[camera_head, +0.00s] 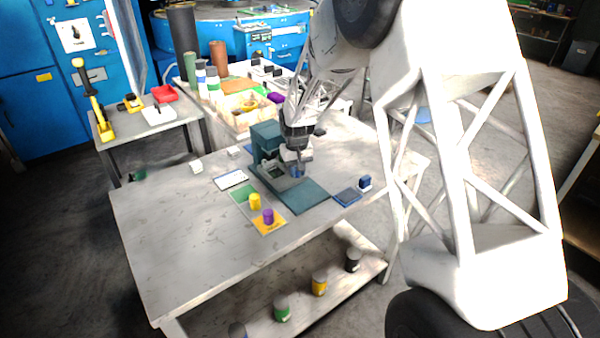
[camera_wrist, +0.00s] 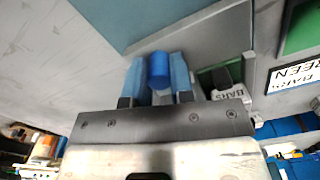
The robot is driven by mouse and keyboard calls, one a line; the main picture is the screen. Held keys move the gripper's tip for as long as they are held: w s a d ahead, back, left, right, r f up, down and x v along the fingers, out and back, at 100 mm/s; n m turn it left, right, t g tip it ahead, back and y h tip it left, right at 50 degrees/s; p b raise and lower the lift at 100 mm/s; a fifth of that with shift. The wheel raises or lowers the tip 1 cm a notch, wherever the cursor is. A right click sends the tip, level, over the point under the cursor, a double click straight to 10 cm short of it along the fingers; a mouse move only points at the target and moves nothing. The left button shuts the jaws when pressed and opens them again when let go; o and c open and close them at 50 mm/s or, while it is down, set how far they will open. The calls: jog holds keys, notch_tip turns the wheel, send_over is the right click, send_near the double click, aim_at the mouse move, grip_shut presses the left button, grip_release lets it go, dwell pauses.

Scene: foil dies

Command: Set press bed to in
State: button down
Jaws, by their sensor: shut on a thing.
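The dark teal press (camera_head: 265,137) stands on the workbench, with a flat teal base plate (camera_head: 303,196) reaching toward the front. Its bed (camera_head: 277,180) appears as a greyish part low in the frame, partly hidden by my gripper. My gripper (camera_head: 296,172) is at the front of the press, pointing down. In the wrist view my gripper (camera_wrist: 159,85) has its two light-blue fingers shut on a blue round knob (camera_wrist: 159,68). The knob is beside a grey slab edge (camera_wrist: 200,38); I cannot tell how it joins the bed.
A yellow die (camera_head: 254,201) and a purple die (camera_head: 268,216) stand on coloured pads left of the press. A dark blue die (camera_head: 365,183) stands by a blue pad (camera_head: 347,197) on the right. A crowded tray (camera_head: 247,108) is behind. The bench's front left is clear.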

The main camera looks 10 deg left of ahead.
jog(key=shift+w+a+r, duration=0.1)
jog(key=shift+a, duration=0.05)
jog(key=c, duration=1)
grip_release()
jog(key=shift+r, duration=3.85)
jog(key=shift+r, duration=0.1)
